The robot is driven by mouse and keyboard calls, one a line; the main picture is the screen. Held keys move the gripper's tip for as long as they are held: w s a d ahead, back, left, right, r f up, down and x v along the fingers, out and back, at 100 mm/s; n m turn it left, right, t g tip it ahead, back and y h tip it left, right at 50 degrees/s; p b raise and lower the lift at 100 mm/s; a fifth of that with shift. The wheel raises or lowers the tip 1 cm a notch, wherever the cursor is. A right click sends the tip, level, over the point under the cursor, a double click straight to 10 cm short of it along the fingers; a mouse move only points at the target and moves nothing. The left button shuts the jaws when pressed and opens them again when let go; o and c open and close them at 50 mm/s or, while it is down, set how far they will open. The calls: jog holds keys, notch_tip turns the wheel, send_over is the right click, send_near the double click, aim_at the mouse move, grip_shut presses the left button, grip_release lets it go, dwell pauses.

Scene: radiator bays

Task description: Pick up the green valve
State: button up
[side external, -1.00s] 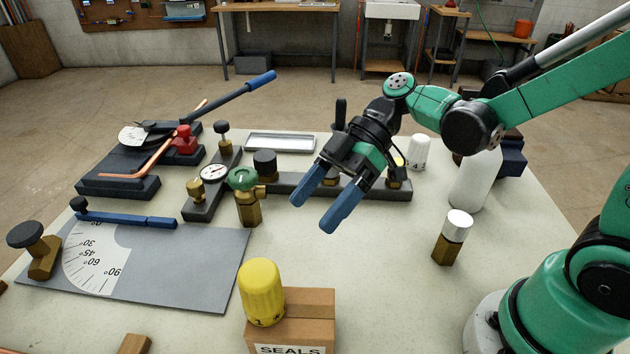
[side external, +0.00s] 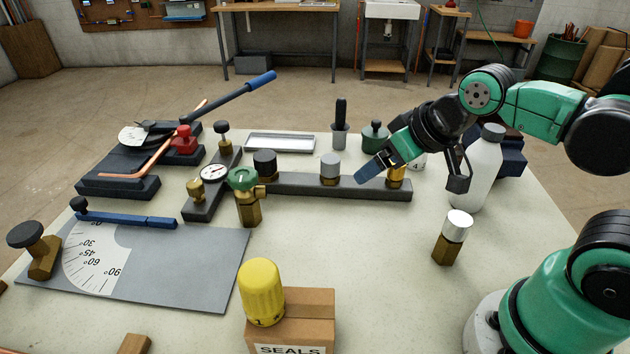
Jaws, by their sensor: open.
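The green valve (side external: 244,193) stands upright on the table, left of centre, with a round green handwheel, a brass body and a brass side outlet. It is in front of the left part of a dark rail (side external: 300,184). A darker green capped piece (side external: 374,137) stands behind the rail, close to the left finger.
The rail carries a black knob (side external: 265,163), a grey one (side external: 330,166) and a brass one. A gauge block (side external: 212,180) is close left of the valve. A yellow cap (side external: 262,290) sits on a SEALS box (side external: 308,312). A white bottle (side external: 480,172) is beside my gripper. The centre front is clear.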

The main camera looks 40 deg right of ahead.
dwell(0.6)
jog(key=n+y, duration=1)
send_near(248, 201)
jog(key=shift+t, duration=0.3)
jog(key=w+f, duration=0.1)
jog(key=w+a+f, duration=0.1)
jog(key=w+f, duration=0.1)
jog(key=shift+w+a+f, duration=0.15)
jog(key=shift+w+a, duration=0.2)
jog(key=shift+a+f+n+y, duration=0.2)
jog(key=shift+f+n+y, duration=0.15)
jog(key=shift+f, duration=0.2)
jog(key=shift+x, duration=2.9)
jog(key=shift+r, duration=0.1)
grip_shut()
